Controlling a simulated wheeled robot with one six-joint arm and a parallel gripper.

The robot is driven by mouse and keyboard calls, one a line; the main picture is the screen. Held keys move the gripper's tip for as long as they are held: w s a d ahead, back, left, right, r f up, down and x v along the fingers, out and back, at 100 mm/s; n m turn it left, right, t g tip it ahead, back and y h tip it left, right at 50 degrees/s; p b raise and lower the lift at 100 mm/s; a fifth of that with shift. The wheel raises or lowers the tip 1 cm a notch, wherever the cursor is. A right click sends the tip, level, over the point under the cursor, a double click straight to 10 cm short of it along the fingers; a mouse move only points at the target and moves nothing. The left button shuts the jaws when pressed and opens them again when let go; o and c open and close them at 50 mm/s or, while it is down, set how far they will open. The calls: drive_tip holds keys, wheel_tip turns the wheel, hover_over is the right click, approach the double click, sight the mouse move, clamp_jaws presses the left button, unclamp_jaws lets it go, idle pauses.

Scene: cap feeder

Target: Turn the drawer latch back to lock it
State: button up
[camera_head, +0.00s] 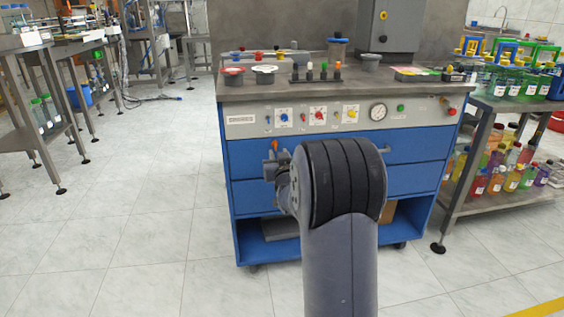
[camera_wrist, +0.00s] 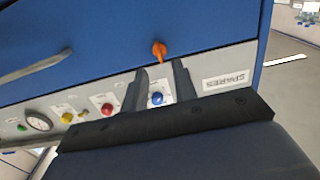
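The orange drawer latch (camera_wrist: 159,50) is on the blue drawer front, near the panel marked SPARES, in the wrist view. Its long side runs roughly up and down in that picture. In the head view a small orange part of the latch (camera_head: 275,145) shows just above my gripper. My gripper (camera_wrist: 160,68) is open, with its two dark fingers apart and nothing between them. The latch appears just beyond the fingertips, between their lines. I cannot tell whether they touch. The blue drawer (camera_head: 247,153) looks shut; my arm hides part of it in the head view.
A control panel with colored knobs and a gauge (camera_head: 378,112) runs above the drawers. The drawer handle (camera_wrist: 35,67) is beside the latch in the wrist view. Caps and bottles stand on the bench top (camera_head: 300,88). A bottle rack (camera_head: 500,190) is at right.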

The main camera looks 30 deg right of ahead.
sight(276, 146)
drive_tip(key=p+v, duration=0.1)
drive_tip(key=v, duration=0.4)
drive_tip(key=shift+s+a, duration=0.1)
drive_tip(key=shift+s, duration=0.3)
drive_tip(key=shift+w, duration=0.15)
drive_tip(key=b+x, duration=0.2)
drive_tip(key=x, duration=0.8)
drive_tip(key=shift+w+b, duration=0.3)
drive_tip(key=shift+b, duration=0.05)
drive_tip(key=shift+s, duration=0.15)
